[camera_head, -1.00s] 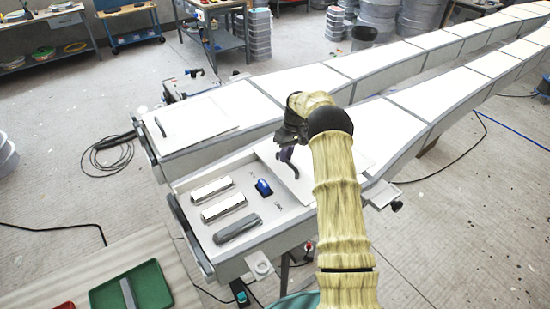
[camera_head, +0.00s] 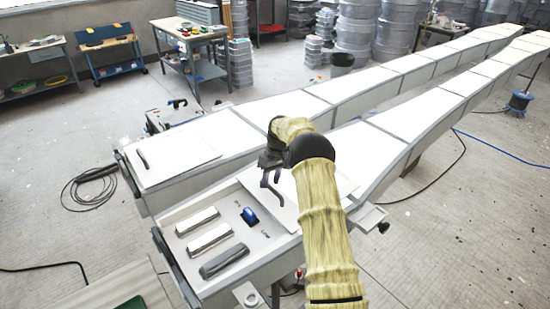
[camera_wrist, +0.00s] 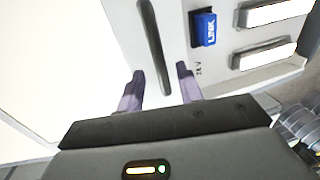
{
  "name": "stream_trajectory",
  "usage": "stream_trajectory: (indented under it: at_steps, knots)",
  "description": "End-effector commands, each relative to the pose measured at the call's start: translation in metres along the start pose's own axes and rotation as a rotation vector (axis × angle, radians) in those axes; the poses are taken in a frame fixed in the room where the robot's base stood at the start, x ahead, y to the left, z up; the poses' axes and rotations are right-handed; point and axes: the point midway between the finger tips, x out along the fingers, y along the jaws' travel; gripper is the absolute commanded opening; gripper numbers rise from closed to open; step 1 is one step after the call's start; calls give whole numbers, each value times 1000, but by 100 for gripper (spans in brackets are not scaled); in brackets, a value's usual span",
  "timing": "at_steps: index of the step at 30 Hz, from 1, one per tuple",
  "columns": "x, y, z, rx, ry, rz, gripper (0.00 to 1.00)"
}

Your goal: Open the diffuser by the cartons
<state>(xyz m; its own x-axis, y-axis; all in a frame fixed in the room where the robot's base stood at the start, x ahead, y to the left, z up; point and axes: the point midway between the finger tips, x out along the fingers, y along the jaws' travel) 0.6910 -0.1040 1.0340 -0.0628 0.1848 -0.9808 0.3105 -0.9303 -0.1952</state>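A white diffuser panel (camera_head: 323,180) with a dark bar handle lies flat on the near end of the closer long light table. In the wrist view its handle (camera_wrist: 153,45) stands just beyond my fingertips, roughly in line with the gap between them. My gripper (camera_wrist: 160,72) is open and empty. In the head view my gripper (camera_head: 268,180) is over this panel, and my arm hides part of it. A second diffuser panel (camera_head: 172,150), with a dark handle at its left, lies shut on the farther table. I cannot make out cartons for certain.
Beside the near panel are a blue switch (camera_head: 250,216), two silver bars (camera_head: 209,237) and a grey bar (camera_head: 225,261). Stacked grey containers (camera_head: 241,64) stand by a workbench (camera_head: 185,32) behind. A black cable coil (camera_head: 90,190) lies on the floor at left.

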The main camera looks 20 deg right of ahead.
Motion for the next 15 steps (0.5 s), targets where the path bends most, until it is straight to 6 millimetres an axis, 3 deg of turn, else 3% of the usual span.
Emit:
stream_trajectory:
  at_steps: [15]
  knots:
    - [-96,0,0,0,4,2,36]
